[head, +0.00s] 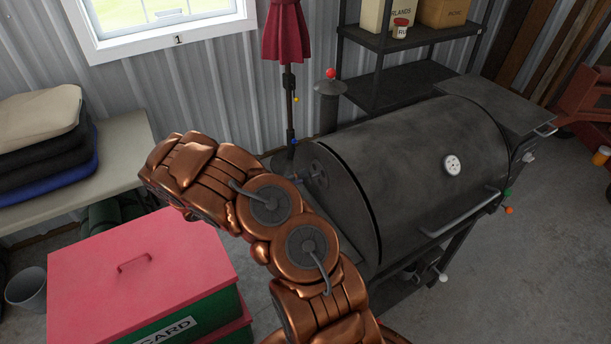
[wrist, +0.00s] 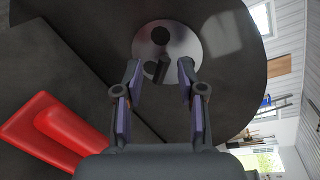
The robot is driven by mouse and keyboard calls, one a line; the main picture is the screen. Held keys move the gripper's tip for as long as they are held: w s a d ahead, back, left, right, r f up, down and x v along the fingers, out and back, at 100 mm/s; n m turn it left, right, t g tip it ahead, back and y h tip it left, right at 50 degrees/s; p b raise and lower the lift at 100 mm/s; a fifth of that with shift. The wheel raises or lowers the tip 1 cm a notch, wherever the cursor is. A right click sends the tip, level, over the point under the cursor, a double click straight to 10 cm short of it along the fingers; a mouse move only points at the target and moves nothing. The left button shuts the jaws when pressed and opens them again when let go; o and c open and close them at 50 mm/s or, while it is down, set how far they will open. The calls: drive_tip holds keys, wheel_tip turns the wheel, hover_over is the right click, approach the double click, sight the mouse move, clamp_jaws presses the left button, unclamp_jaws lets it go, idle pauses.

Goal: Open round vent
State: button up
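The round vent is a shiny grey metal disc (wrist: 185,40) on the dark end wall of the grill in the wrist view. A dark round spot shows on its upper part, and a small dark shape lies lower, between my fingertips. My gripper (wrist: 160,76) is open in front of the disc, one finger on each side of that dark shape. I cannot tell whether the fingers touch it. In the head view the black barrel grill (head: 415,155) stands right of my arm, and the vent shows small on its left end (head: 318,170). My arm partly hides that end.
A bench with cushions (head: 50,125) is at the left. A black shelf (head: 395,85) and a closed umbrella (head: 286,35) stand behind the grill.

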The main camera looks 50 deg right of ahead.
drive_tip(key=v, duration=0.8)
drive_tip(key=shift+a, duration=0.15)
drive_tip(key=shift+o, duration=0.3)
